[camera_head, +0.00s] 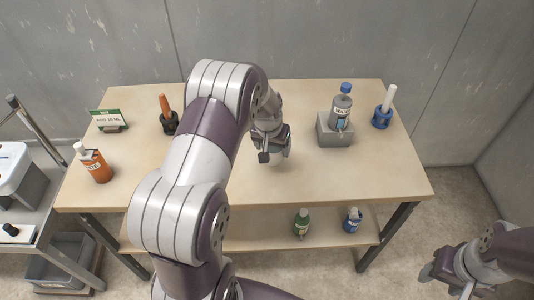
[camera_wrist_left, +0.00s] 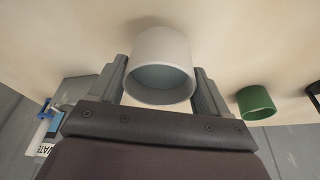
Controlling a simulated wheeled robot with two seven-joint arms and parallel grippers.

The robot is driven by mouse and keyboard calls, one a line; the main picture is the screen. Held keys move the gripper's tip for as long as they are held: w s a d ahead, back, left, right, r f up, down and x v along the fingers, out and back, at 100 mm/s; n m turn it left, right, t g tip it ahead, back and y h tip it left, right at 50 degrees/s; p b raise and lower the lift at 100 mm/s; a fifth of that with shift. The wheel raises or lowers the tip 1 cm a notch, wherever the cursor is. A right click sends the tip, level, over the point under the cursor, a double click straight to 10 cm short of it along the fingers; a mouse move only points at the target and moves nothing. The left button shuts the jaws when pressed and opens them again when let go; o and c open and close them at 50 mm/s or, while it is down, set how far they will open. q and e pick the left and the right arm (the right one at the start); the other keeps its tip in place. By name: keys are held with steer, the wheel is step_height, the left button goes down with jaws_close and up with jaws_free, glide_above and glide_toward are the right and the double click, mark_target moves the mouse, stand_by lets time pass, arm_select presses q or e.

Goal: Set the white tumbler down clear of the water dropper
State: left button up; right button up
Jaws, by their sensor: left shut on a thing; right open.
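The white tumbler (camera_wrist_left: 162,52) sits between the fingers of my left gripper (camera_wrist_left: 160,85) in the left wrist view. The gripper is shut on it, with the tumbler's open mouth towards the camera. In the head view my left gripper (camera_head: 273,152) is over the middle of the table, and the tumbler cannot be made out clearly there. The water dropper (camera_head: 341,106), a grey bottle with a blue cap, stands on a grey block to the right, apart from the gripper. Whether the tumbler touches the tabletop is unclear. My right gripper (camera_head: 449,278) is open, off the table at lower right.
A green cup (camera_wrist_left: 257,102) stands near the tumbler in the wrist view. The table (camera_head: 375,174) also holds an orange bottle (camera_head: 97,166), a sign (camera_head: 108,119), a dark holder (camera_head: 169,124) and a blue holder (camera_head: 382,118). The front right tabletop is clear.

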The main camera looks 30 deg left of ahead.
arm_select(q)
steer(key=shift+s+a+f, duration=0.15)
steer(key=shift+a+f, duration=0.35)
steer(key=shift+a, duration=0.1)
step_height(320, 180, down, 4)
steer(key=shift+r, duration=0.1)
steer(key=o, duration=1.1)
steer(key=shift+o, duration=0.2)
steer(key=shift+r, duration=0.2)
steer(key=v, duration=1.2)
steer(key=s+d+m, duration=0.1)
steer(key=s+d, duration=0.5)
steer(key=s, duration=0.2)
steer(key=s+d+r+m+g, duration=0.1)
steer(key=s+d, duration=0.4)
steer(key=s, duration=0.3)
steer(key=shift+s+d+g, duration=0.3)
steer(key=shift+s+d, duration=0.1)
